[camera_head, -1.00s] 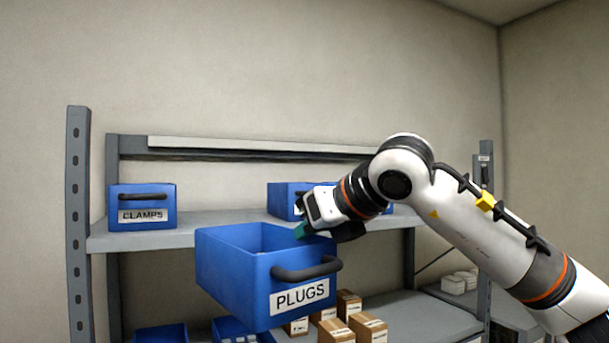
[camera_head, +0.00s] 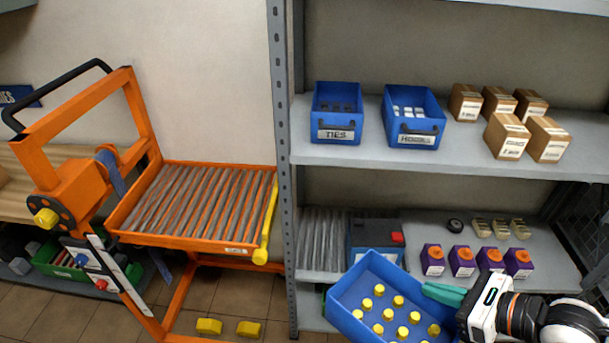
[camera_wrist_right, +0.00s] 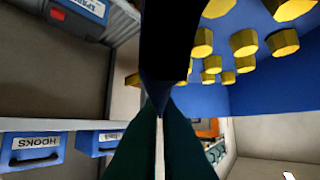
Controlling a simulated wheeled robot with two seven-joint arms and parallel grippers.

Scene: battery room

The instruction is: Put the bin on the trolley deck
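The blue bin (camera_head: 345,299) is at the bottom of the head view, right of centre, held off the shelves. Several yellow-capped items show inside it. My right gripper (camera_head: 445,293) has its green fingers shut on the bin's rim on the right side. In the right wrist view the blue bin wall (camera_wrist_right: 265,92) and yellow caps show close beside the fingers (camera_wrist_right: 160,120). The orange trolley stands at the left, and its roller deck (camera_head: 200,205) is empty. A gap with the rack post lies between the bin and the deck. My left gripper is not in view.
The grey rack post (camera_head: 283,150) stands just right of the deck. Shelves hold the TIES bin (camera_head: 337,112), the HOOKS bin (camera_head: 413,117), cartons (camera_head: 508,136) and purple boxes (camera_head: 462,262). A yellow bar (camera_head: 268,215) edges the deck's right side. The trolley's orange upright frame is at its left.

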